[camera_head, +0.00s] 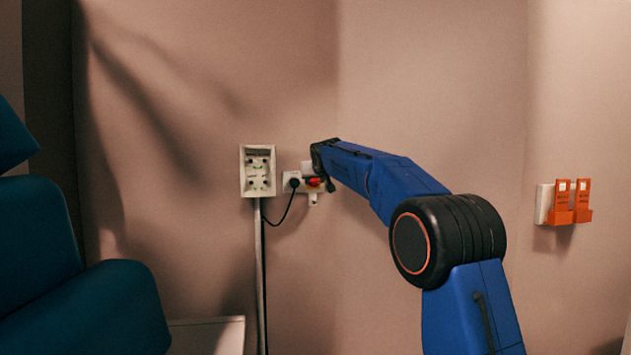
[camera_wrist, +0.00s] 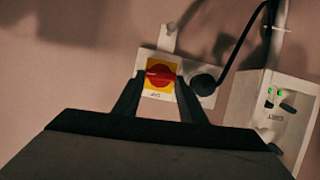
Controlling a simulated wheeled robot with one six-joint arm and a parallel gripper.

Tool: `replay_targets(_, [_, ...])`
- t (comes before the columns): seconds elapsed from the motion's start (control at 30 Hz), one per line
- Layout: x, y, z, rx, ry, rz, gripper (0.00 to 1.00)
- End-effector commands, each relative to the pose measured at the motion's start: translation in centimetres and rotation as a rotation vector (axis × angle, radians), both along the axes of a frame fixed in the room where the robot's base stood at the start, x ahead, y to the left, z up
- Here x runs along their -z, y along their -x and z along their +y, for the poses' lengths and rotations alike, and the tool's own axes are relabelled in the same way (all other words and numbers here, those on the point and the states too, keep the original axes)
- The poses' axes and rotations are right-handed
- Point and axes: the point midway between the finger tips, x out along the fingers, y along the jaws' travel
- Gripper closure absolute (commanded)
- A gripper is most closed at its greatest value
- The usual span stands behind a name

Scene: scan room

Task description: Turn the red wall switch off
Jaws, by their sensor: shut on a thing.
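The red switch (camera_wrist: 160,75) is a round knob on a yellow plate, fixed to a white wall box (camera_wrist: 148,62). In the head view the red knob (camera_head: 314,182) shows partly beside the end of my arm. My gripper (camera_wrist: 158,84) is at the switch, with one dark finger on each side of the knob, shut on it. A small label sits by the yellow plate, too small to read surely. The knob's exact turn angle is hard to tell.
A black plug (camera_head: 294,183) with a hanging cable sits just left of the switch. A white socket panel (camera_head: 243,172) is farther left. Orange holders (camera_head: 560,203) hang on the wall at right. A teal chair (camera_head: 95,310) stands at lower left.

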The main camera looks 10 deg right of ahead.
Motion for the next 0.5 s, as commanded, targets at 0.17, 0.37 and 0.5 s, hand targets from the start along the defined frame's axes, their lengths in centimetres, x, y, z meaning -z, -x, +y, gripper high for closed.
replay_targets(0.17, [0.06,0.02,0.34,-0.001,0.122,0.001,0.85])
replay_targets(0.37, [0.12,0.02,0.66,-0.002,0.305,0.000,0.85])
replay_targets(0.5, [0.26,0.02,0.89,-0.002,0.439,0.000,0.85])
